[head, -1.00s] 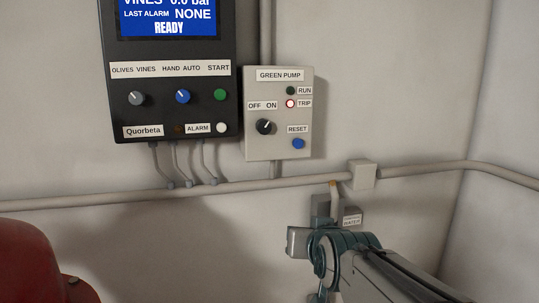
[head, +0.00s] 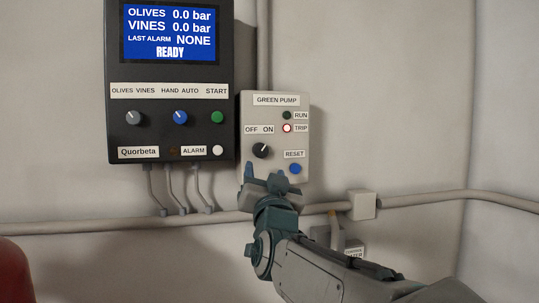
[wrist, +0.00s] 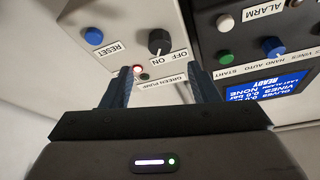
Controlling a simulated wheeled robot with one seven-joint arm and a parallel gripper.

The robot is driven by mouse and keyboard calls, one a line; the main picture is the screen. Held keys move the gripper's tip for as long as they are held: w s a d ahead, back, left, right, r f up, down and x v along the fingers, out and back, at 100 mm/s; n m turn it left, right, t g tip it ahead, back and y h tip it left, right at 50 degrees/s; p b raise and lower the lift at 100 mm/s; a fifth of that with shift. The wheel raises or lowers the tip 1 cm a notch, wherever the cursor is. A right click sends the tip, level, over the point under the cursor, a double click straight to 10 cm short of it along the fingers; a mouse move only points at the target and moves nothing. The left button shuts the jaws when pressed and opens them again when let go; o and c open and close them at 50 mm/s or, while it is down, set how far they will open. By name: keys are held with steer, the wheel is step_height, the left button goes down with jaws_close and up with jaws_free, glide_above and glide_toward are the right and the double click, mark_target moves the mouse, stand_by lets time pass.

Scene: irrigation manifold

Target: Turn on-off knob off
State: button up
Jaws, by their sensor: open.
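The black on-off knob (head: 261,150) is on the light grey GREEN PUMP box (head: 247,140), below the OFF and ON labels. Its white mark points up and to the right, toward ON. The wrist view shows the box upside down, with the knob (wrist: 160,42) beyond the fingertips. My gripper (head: 266,177) is open and empty, just below the knob in the head view, with its fingers pointing up. In the wrist view my gripper (wrist: 159,72) has its two fingers apart, and neither appears to touch the knob.
A blue RESET button (head: 295,169) is right of my fingers. The red-ringed TRIP lamp (head: 287,128) and dark green RUN lamp (head: 287,115) sit above. A black controller panel (head: 119,75) with a READY screen stands left. A conduit (head: 100,222) runs below.

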mark_target(261, 153)
steer(key=p+x, duration=0.1)
steer(key=x, duration=0.7)
steer(key=shift+w+a+p, duration=0.1)
steer(key=shift+w+p, duration=0.2)
steer(key=shift+w, duration=0.05)
